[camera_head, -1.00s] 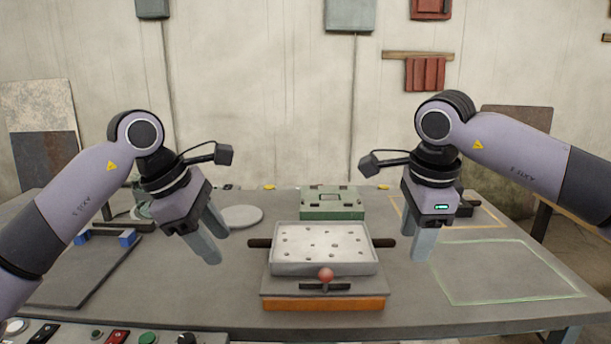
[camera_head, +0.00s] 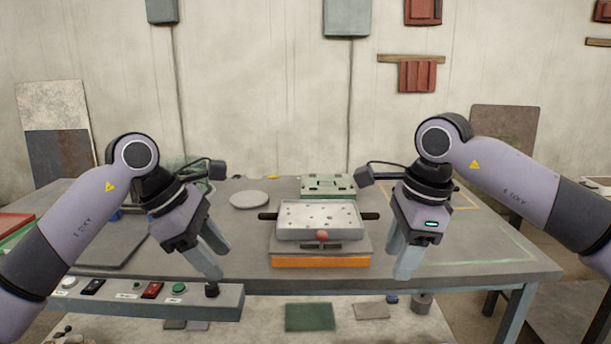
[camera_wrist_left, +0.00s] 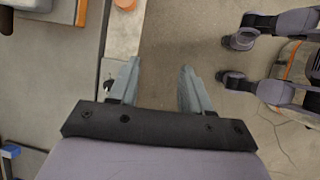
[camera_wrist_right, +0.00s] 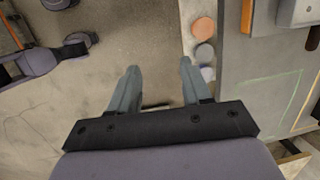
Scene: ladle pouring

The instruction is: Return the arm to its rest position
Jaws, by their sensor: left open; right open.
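My left gripper (camera_head: 217,262) is open and empty, pointing down in front of the table's left part, over the control panel's right end in the head view. Its two spread fingers show in the left wrist view (camera_wrist_left: 158,82) with floor between them. My right gripper (camera_head: 404,262) is open and empty near the table's front edge, right of the tray. Its spread fingers show in the right wrist view (camera_wrist_right: 158,80), also with only floor between them. Both arms are bent, elbows out to the sides.
A white perforated tray (camera_head: 318,221) with dark side handles sits on a grey and orange base (camera_head: 320,261) at the table's (camera_head: 480,268) front middle. A green box (camera_head: 328,187) and round plate (camera_head: 249,200) stand behind. A control panel (camera_head: 130,289) with buttons runs along the front left.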

